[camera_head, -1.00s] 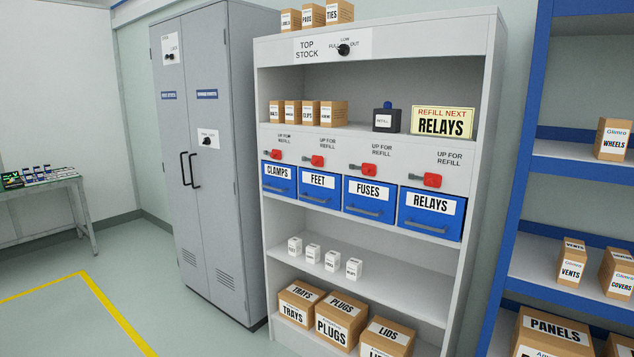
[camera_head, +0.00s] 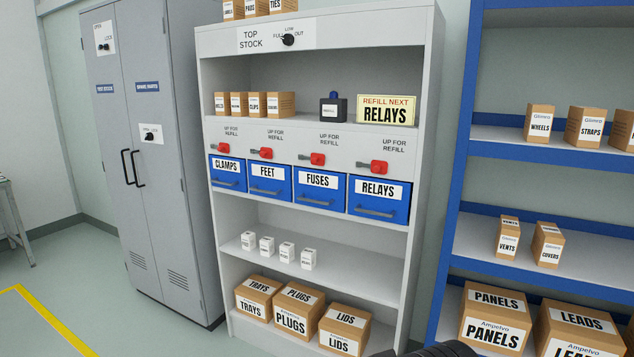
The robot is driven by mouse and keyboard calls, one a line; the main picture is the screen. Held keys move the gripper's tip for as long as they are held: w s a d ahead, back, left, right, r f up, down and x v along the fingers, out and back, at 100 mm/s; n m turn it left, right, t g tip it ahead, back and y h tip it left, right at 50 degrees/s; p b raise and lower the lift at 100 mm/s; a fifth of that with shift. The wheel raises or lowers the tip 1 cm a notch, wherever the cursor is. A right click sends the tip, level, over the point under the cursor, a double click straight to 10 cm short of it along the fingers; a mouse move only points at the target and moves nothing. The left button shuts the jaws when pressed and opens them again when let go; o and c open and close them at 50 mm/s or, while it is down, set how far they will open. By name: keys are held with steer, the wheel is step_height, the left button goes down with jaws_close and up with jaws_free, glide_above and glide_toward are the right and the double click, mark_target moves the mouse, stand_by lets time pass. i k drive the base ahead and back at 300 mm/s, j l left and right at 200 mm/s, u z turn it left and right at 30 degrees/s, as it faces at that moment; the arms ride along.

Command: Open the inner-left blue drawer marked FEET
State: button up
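The blue drawer marked FEET (camera_head: 271,184) is second from the left in a row in the white shelf unit. It looks shut, flush with its neighbours, with a grey handle along its lower front. A red lever (camera_head: 262,154) sits just above it, under an "UP FOR REFILL" label. The blue CLAMPS drawer (camera_head: 227,176) is to its left. The blue FUSES drawer (camera_head: 318,191) and RELAYS drawer (camera_head: 379,200) are to its right. A dark part of my arm shows at the bottom edge, but my gripper's fingers are not visible.
Small white boxes (camera_head: 287,252) stand on the shelf below the drawers, with cartons (camera_head: 292,312) at the bottom. A grey locker (camera_head: 160,150) stands left. A blue rack (camera_head: 452,180) with cartons stands right. Floor shows at lower left.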

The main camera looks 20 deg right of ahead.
mark_target(275, 181)
steer(key=i+j, duration=0.35)
steer(key=i+j+z, duration=0.15)
steer(key=i+j, duration=0.6)
steer(key=j, duration=0.15)
steer(key=i+j+z, duration=0.15)
steer(key=i+j, duration=0.55)
steer(key=j, duration=0.2)
steer(key=z, duration=0.05)
